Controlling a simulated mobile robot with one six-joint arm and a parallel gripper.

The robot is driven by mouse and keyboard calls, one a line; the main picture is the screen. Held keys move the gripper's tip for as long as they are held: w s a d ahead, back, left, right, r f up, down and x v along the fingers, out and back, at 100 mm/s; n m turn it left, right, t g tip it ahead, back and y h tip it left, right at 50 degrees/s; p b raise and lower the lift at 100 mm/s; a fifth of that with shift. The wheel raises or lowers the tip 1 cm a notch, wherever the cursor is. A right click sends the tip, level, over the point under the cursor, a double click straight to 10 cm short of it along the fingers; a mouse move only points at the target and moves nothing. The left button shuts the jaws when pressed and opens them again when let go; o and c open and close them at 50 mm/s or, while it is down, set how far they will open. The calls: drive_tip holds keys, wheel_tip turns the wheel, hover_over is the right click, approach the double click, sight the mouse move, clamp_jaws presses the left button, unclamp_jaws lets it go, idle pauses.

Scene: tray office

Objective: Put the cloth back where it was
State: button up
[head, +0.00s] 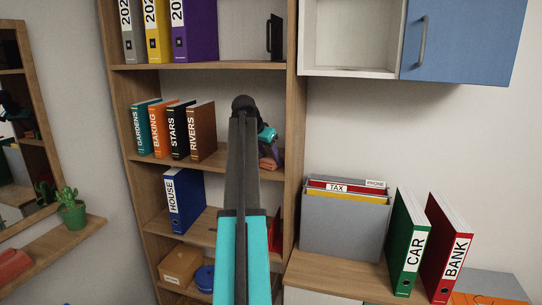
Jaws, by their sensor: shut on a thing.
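My gripper (268,149) is at the end of my raised arm, in front of the middle shelf of the bookcase, right of the binders. It is small and partly hidden behind my arm. It is shut on a small reddish-brown thing, seemingly the cloth (268,163), which shows just below it at shelf height. I cannot tell whether the cloth touches the shelf. A coral-red folded thing (12,264) lies on the wall ledge at the far left, cut off by the picture edge.
Binders (174,130) stand on the middle shelf (215,165), left of my gripper. Below are a blue HOUSE binder (185,201), a box (182,265) and a blue round thing (204,279). A grey file box (345,227) and binders stand at right. A cactus (71,208) is on the left ledge.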

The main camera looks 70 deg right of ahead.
drive_tip(key=shift+s+d+f, duration=0.1)
drive_tip(key=shift+f, duration=0.1)
drive_tip(key=shift+f, duration=0.15)
drive_tip(key=o, duration=1)
drive_tip(key=shift+r, duration=0.25)
drive_tip(key=shift+b+v, duration=1.65)
drive_tip(key=shift+v, duration=4.3)
